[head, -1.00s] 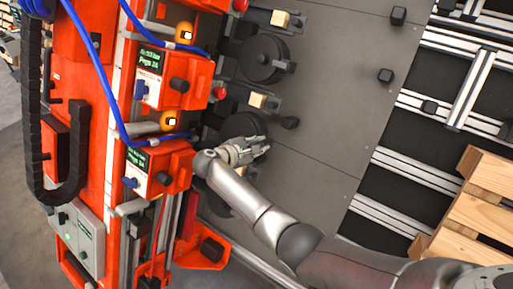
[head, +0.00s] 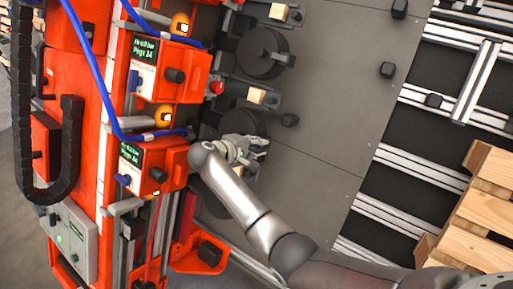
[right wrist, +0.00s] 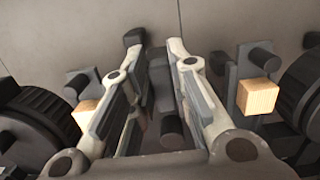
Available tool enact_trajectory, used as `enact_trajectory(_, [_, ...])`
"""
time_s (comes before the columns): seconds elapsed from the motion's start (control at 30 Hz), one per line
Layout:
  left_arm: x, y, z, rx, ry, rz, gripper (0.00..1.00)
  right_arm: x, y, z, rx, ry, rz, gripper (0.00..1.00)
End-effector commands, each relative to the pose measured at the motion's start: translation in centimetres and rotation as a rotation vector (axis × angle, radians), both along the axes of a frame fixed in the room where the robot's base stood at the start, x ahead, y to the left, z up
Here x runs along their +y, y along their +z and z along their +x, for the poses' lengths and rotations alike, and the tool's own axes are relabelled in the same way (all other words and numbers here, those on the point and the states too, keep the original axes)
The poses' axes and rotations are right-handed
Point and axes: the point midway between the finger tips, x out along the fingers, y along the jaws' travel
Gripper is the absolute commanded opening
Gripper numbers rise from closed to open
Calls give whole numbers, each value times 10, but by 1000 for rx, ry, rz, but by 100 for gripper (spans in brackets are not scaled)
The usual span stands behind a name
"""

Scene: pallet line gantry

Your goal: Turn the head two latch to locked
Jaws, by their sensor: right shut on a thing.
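My right gripper (head: 250,148) reaches in beside the lowest red head unit (head: 152,165) in the head view. In the right wrist view my right gripper (right wrist: 157,75) has its two fingers on either side of a dark latch part (right wrist: 165,100), shut on it. A black cylindrical knob sticks out between the fingers. The fingers hide most of this latch in the head view, and I cannot read its locked or unlocked position. No head number is legible. My left gripper is not in view.
A similar mechanism with a wooden block (right wrist: 258,95) stands close right of the fingers. Another wooden block (right wrist: 85,117) is partly behind the left finger. Black discs (head: 262,52) lie along the grey plate (head: 335,100). A blue hose (head: 97,90) and a wooden pallet (head: 485,215) flank the area.

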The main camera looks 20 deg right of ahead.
Motion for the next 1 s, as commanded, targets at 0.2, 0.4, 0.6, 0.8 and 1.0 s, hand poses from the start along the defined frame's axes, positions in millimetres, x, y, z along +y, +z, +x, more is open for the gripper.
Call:
enact_trajectory(0.2, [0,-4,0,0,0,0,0,1,-2,-1,-30,-23,28,0])
enact_trajectory(0.4, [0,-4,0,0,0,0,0,1,-2,-1,-38,-28,34,0])
enact_trajectory(0.6, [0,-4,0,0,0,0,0,1,-2,-1,-39,-28,34,0])
enact_trajectory(0.8, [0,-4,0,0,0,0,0,1,-2,-1,-38,-27,34,36])
enact_trajectory(1.0, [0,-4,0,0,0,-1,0,1,-1,0,-38,-27,32,39])
